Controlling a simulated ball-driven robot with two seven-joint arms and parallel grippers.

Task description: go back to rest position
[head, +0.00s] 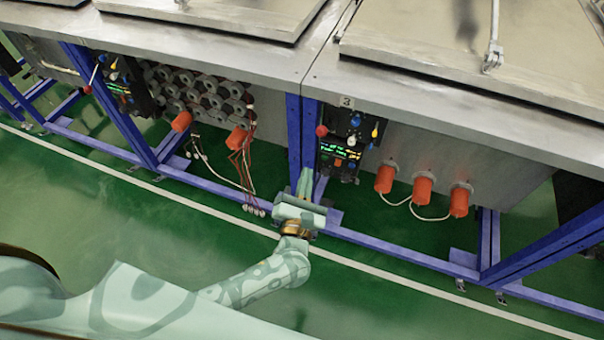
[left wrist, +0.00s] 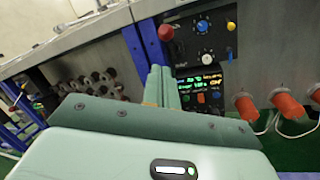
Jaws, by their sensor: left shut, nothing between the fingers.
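My left gripper (head: 304,182) is in front of the control panel (head: 341,140) marked 3, apart from it as far as I can tell. Its fingers are shut with nothing between them. In the left wrist view the shut fingers (left wrist: 162,86) point toward the panel (left wrist: 203,60), which has a red ball-topped lever (left wrist: 166,32), blue, white and yellow knobs, and a lit green display. The red lever (head: 321,130) also shows in the head view. My right gripper is not in view.
Steel tanks with closed lids (head: 480,40) stand on blue frames (head: 300,135). Orange cylinders (head: 422,188) with white cables are to the right of the panel. A second panel (head: 118,82) and grey rollers (head: 205,90) are at the left. The green floor (head: 420,290) in front is clear.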

